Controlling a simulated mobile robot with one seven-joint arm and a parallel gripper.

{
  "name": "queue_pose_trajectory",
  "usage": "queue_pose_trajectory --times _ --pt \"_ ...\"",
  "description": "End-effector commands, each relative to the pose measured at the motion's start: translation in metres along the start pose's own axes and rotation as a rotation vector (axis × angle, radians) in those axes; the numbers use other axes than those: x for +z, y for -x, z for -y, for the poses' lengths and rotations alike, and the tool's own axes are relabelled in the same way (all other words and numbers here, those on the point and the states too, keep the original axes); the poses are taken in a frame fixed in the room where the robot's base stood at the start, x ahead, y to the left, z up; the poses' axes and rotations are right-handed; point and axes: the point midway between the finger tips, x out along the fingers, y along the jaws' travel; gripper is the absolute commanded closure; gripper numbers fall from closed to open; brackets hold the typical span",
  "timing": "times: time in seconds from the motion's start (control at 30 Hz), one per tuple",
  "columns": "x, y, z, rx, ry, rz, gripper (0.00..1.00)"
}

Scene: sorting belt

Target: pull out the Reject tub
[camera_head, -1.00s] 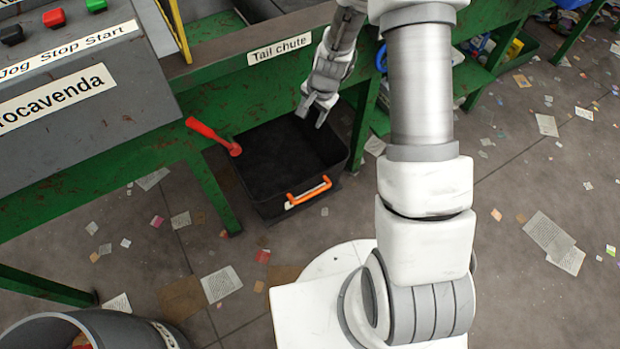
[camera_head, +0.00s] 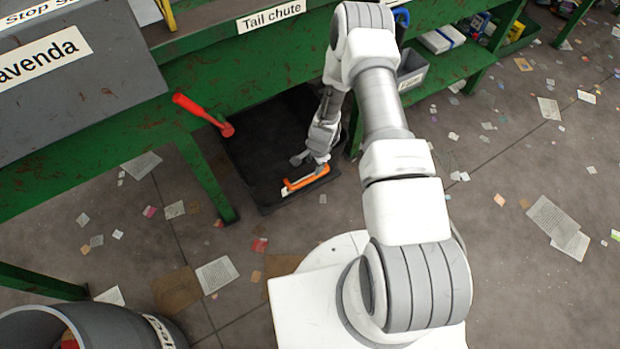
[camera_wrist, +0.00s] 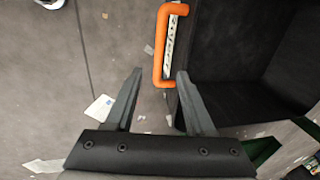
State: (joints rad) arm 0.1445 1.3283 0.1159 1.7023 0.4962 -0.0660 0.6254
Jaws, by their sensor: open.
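The black tub (camera_head: 262,150) stands on the floor under the green bench, below the Tail chute label. Its orange handle (camera_head: 306,179) is on the front wall, with a white label beside it whose text I cannot read. In the wrist view the handle (camera_wrist: 161,45) lies just beyond the fingertips, and the tub's dark inside (camera_wrist: 240,55) fills the right side. My gripper (camera_head: 309,160) is at the tub's front, close to the handle. In the wrist view my gripper (camera_wrist: 160,75) is open, with nothing between its fingers. Whether a finger touches the handle I cannot tell.
A red lever (camera_head: 203,114) sticks out from the bench above the tub's left side. A green bench leg (camera_head: 206,178) stands to the left. A grey bin (camera_head: 95,325) is at the lower left. The floor before the tub holds only flat paper scraps.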

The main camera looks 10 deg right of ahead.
Motion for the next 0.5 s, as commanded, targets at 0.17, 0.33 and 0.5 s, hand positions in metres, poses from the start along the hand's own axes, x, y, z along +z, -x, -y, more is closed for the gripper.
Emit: queue_pose_trajectory --times 0.17,0.33,0.5 --pt "0.000 -0.045 -0.002 0.002 0.001 0.001 0.45" --pt "0.000 -0.081 -0.001 0.001 0.002 0.000 0.45" --pt "0.000 -0.107 -0.001 0.001 0.002 0.001 0.45"
